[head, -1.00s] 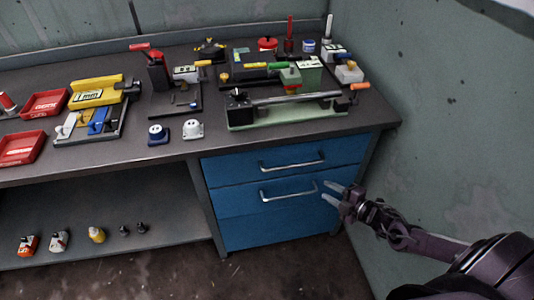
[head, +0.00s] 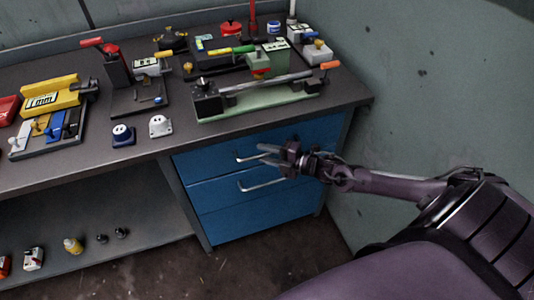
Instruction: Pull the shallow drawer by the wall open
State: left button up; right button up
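Under the bench by the right wall is a blue drawer unit. Its shallow top drawer (head: 205,166) looks shut, flush with the front. The top drawer's bar handle (head: 243,159) shows at its left end; the rest is hidden behind my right gripper. My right gripper (head: 261,153) comes from the right, its fingers pointing left across the top handle. The fingers look parted, and I cannot tell whether they touch or straddle the bar. The lower drawer (head: 230,200) has its own bar handle (head: 258,186), just below the gripper, and looks shut. My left gripper is not in view.
The bench top (head: 210,138) overhangs just above the drawers and carries a green-based fixture (head: 255,105), a blue socket (head: 123,135) and a white socket (head: 160,126). The wall (head: 430,110) stands close on the right. An open shelf (head: 110,210) with small parts lies left of the drawers.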

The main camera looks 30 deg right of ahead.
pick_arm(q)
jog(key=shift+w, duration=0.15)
pick_arm(e)
grip_shut()
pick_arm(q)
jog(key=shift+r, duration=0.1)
